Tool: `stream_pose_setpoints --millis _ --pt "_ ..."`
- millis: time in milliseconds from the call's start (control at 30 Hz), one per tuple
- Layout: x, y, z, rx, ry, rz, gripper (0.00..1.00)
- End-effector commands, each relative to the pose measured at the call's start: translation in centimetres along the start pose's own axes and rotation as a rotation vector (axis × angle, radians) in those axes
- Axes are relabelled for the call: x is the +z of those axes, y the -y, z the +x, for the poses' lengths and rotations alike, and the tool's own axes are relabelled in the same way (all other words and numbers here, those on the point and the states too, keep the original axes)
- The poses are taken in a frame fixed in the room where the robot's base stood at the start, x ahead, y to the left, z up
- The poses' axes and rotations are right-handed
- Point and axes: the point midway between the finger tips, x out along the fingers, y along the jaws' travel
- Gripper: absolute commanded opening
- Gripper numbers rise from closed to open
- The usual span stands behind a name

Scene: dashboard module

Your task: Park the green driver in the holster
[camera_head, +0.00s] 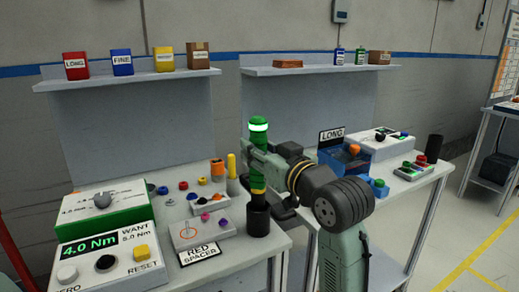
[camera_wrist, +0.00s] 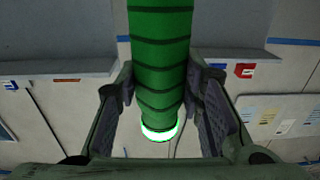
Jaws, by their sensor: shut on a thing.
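The green driver (camera_head: 258,140) stands upright in my gripper (camera_head: 257,165), with a lit white-green ring near its top. In the wrist view the green ribbed driver body (camera_wrist: 160,60) runs between the two fingers of my gripper (camera_wrist: 160,115), with its glowing ring (camera_wrist: 158,133) below. My gripper is shut on the driver. A black cylindrical holster (camera_head: 258,221) stands at the right edge of the left bench, directly under the driver in the head view. The driver's lower end meets the holster's top in the picture; I cannot tell how deep it sits.
The left bench holds a torque display (camera_head: 90,248), a RED SPACER sign (camera_head: 199,256) and several small coloured parts. A yellow post (camera_head: 231,166) stands close left of the driver. The right bench has a blue bin (camera_head: 345,160) and another black cylinder (camera_head: 433,149).

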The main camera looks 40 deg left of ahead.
Motion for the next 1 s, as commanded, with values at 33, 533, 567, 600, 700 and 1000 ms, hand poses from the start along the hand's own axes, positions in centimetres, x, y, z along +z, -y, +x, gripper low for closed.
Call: stream_pose_setpoints --millis 33,533,567,600,700,1000 --pt "-0.1 0.0 0.0 0.000 -0.003 -0.001 0.00" --pt "0.5 0.0 0.0 0.000 -0.003 -0.001 0.00" --pt "0.6 0.0 0.0 0.000 -0.004 -0.001 0.00" --pt "0.6 0.0 0.0 0.000 -0.003 -0.001 0.00" --pt "0.8 0.0 0.0 0.000 -0.004 -0.001 0.00" --pt "1.1 0.0 0.0 0.000 -0.004 -0.001 0.37"
